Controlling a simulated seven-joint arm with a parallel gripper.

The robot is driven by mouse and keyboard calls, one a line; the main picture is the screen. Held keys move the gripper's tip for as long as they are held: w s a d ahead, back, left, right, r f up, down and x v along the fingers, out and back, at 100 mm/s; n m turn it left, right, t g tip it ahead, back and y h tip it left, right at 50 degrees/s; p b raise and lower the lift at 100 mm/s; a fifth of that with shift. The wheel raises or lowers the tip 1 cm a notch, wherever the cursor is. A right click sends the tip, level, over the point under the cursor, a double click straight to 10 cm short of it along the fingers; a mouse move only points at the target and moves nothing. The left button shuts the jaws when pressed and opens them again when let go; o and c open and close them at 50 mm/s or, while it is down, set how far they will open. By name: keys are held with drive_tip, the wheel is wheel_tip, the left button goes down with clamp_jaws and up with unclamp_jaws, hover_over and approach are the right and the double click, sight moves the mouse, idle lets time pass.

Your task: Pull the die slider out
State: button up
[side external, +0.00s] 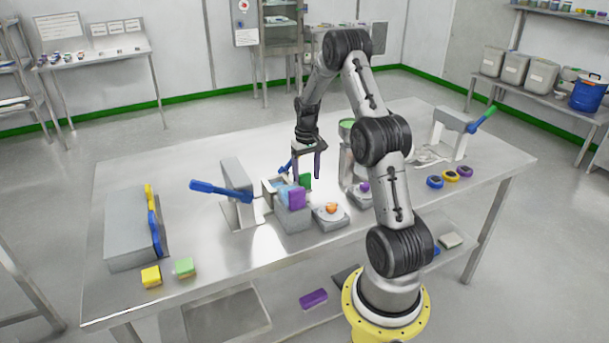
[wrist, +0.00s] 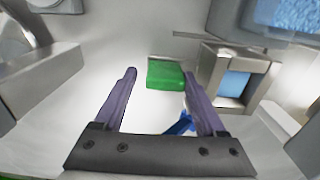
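My gripper (side external: 307,172) is open, with purple fingers pointing down over the middle of the table. In the wrist view my gripper (wrist: 159,74) has a clear gap between its fingertips. A green block (wrist: 165,73) shows just beyond that gap, untouched as far as I can tell. It also shows in the side view (side external: 305,181), low beside the fingers and partly hidden by a purple block. A grey frame with a light blue inside (wrist: 220,88) stands to its right in the wrist view. I cannot tell for certain which part is the die slider.
A grey press with a blue lever (side external: 220,187) stands to the left. A second press with a green lever (side external: 482,119) is at right.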

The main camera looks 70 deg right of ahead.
drive_tip(key=shift+w, duration=0.1)
wheel_tip(320, 180, up, 14)
idle(0.7)
idle(0.3)
